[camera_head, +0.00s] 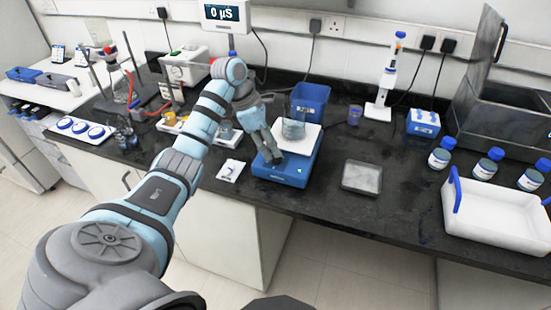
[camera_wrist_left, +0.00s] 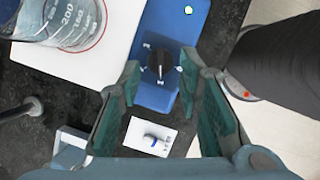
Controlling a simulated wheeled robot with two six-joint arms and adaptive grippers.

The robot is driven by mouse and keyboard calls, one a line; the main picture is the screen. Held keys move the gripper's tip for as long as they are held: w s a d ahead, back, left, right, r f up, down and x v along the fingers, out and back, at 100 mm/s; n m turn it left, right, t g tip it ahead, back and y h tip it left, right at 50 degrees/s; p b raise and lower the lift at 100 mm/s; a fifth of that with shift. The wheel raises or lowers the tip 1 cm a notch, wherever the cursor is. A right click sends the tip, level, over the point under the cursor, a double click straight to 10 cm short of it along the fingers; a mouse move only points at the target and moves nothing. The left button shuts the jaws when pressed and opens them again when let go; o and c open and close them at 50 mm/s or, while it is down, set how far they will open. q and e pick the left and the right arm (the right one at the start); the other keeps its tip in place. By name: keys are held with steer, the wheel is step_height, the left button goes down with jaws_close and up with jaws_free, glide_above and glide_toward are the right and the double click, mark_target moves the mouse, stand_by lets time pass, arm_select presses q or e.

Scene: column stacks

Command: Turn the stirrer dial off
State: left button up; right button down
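The stirrer (camera_head: 287,172) is a blue box with a white top plate on the black bench. A glass beaker (camera_head: 293,130) with clear liquid stands on the plate and shows cut off in the left wrist view (camera_wrist_left: 60,20). The black dial (camera_wrist_left: 160,62) is on the stirrer's blue front, with small white marks around it and its ridge near upright in the picture. In the head view the dial is hidden by my left gripper (camera_head: 264,160). My left gripper (camera_wrist_left: 162,95) is open and empty, its fingers on either side of the dial's line and apart from it. My right gripper is not in view.
A small white card (camera_head: 231,170) lies left of the stirrer. A white carrier (camera_head: 500,215) and blue-capped bottles are at far right. Bench between stirrer and tray is clear.

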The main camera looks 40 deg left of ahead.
arm_select(q)
steer(key=shift+x, duration=1.45)
jaws_close()
steer(key=shift+d+r+n+p, duration=0.1)
steer(key=shift+n+p, duration=0.25)
steer(key=shift+n, duration=0.05)
steer(key=shift+n+t+y+p, duration=0.4)
steer(key=shift+n+p, duration=0.1)
steer(key=shift+n, duration=0.5)
steer(key=n+y+p, duration=0.1)
steer(key=n+p, duration=0.1)
steer(key=n, duration=0.2)
steer(key=shift+s+d+n+t, duration=0.1)
steer(key=shift+d+n+t, duration=0.05)
steer(key=shift+n+t, duration=0.2)
steer(key=n+y+p, duration=0.1)
steer(key=n+y, duration=0.1)
steer(key=n, duration=0.2)
steer(key=shift+d+p, duration=0.1)
steer(key=shift+p, duration=0.25)
steer(key=shift+n+y+p, duration=0.4)
steer(key=shift+n+y, duration=0.1)
steer(key=shift+n, duration=0.75)
